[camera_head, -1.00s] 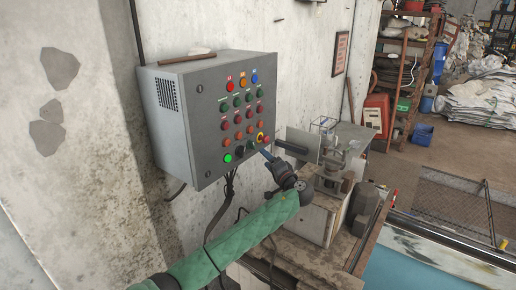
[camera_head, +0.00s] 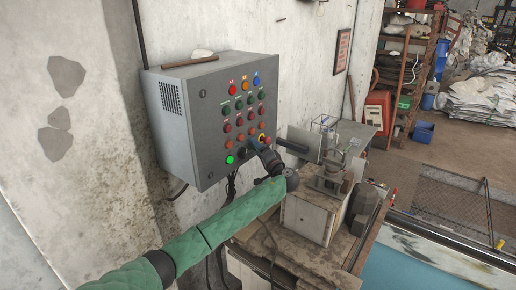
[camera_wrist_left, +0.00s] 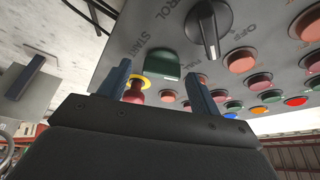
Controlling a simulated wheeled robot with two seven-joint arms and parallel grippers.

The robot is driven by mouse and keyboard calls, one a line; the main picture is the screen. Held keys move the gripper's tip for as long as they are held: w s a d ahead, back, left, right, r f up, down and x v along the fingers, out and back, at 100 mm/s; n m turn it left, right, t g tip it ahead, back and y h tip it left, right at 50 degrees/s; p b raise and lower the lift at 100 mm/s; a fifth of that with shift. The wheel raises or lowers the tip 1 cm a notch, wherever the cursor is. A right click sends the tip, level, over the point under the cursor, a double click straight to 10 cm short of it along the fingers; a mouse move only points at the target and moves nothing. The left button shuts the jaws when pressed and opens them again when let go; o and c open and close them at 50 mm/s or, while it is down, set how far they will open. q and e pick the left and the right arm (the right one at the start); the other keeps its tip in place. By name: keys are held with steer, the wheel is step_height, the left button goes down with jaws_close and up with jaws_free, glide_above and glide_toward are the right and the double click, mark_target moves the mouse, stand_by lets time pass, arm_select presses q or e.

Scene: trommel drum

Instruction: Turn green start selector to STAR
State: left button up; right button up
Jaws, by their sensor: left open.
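The green start selector (camera_wrist_left: 162,65) shows in the left wrist view as a dark green knob on the grey panel, beside printed START lettering. My left gripper (camera_wrist_left: 158,82) is open, with one blue-grey finger on each side of the selector in the picture. Whether the fingers touch it or reach around it, I cannot tell. In the head view the left gripper (camera_head: 259,149) is at the lower right of the control box (camera_head: 200,110) and hides the selector. My right gripper is not in view.
A black selector (camera_wrist_left: 208,28) sits close beside the green one. A red emergency stop with a yellow ring (camera_wrist_left: 137,86) is near the fingers. Several coloured buttons fill the panel, including a lit green one (camera_head: 229,159). A machine on a bench (camera_head: 310,210) stands right of the box.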

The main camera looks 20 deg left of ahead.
arm_select(q)
steer(key=shift+a, duration=0.1)
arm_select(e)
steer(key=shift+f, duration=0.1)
arm_select(q)
steer(key=c, duration=1)
